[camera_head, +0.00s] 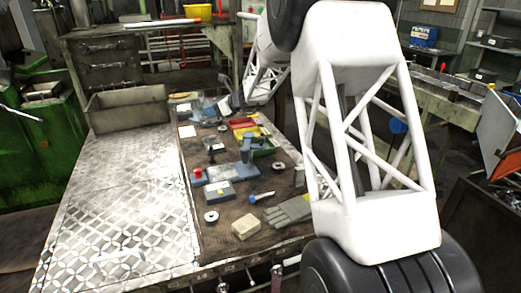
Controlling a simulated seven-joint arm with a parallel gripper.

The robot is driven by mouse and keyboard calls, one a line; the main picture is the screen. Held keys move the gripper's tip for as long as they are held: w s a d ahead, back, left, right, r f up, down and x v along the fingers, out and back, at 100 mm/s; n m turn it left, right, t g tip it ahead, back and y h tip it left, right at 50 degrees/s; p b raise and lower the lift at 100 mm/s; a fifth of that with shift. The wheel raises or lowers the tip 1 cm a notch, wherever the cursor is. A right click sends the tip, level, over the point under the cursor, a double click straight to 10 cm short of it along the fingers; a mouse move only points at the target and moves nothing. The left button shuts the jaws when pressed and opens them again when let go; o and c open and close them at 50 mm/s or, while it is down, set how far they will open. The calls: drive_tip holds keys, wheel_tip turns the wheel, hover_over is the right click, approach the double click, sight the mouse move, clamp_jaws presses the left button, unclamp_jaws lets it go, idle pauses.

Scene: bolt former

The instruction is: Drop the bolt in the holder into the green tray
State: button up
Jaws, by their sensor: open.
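The green tray (267,152) is small and sits on the brown mat, right of the middle of the bench top. A blue-grey upright piece (246,148) stands at its left edge; I cannot tell whether this is the bolt in its holder. A blue bolt-like piece (262,197) lies on the mat nearer the front. My gripper (230,100) is small and dark at the end of my white arm, over the far part of the mat, behind and left of the green tray. It is open, and I see nothing between its fingers.
Red and yellow trays (243,124) lie behind the green tray. The metal plate (120,205) at left is clear. My arm hides the bench's right side.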

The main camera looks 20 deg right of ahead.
sight(209, 138)
drive_tip(key=a+f, duration=0.1)
drive_tip(key=f, duration=0.2)
drive_tip(key=w+a+f, duration=0.1)
drive_tip(key=f, duration=0.2)
drive_tip(key=a+f, duration=0.1)
drive_tip(key=f, duration=0.3)
drive_tip(key=shift+w+f, duration=0.1)
drive_tip(key=shift+w, duration=0.15)
drive_tip(key=v, duration=0.8)
drive_tip(key=shift+s+a+r, duration=0.25)
drive_tip(key=shift+s+r, duration=0.05)
drive_tip(key=shift+r, duration=0.05)
drive_tip(key=s+a+r+n+g+h, duration=0.1)
drive_tip(key=s+r+n, duration=0.3)
drive_tip(key=s, duration=0.4)
drive_tip(key=s+a+r+n+g, duration=0.1)
drive_tip(key=s+a+r+n, duration=0.2)
drive_tip(key=s+r, duration=0.3)
drive_tip(key=s+a+r+n+g+h, duration=0.1)
drive_tip(key=s+r+n, duration=0.4)
drive_tip(key=s, duration=0.7)
drive_tip(key=shift+s+a+r+n+g+h, duration=0.3)
drive_tip(key=shift+a+r+n+g, duration=0.15)
drive_tip(key=shift+a, duration=0.65)
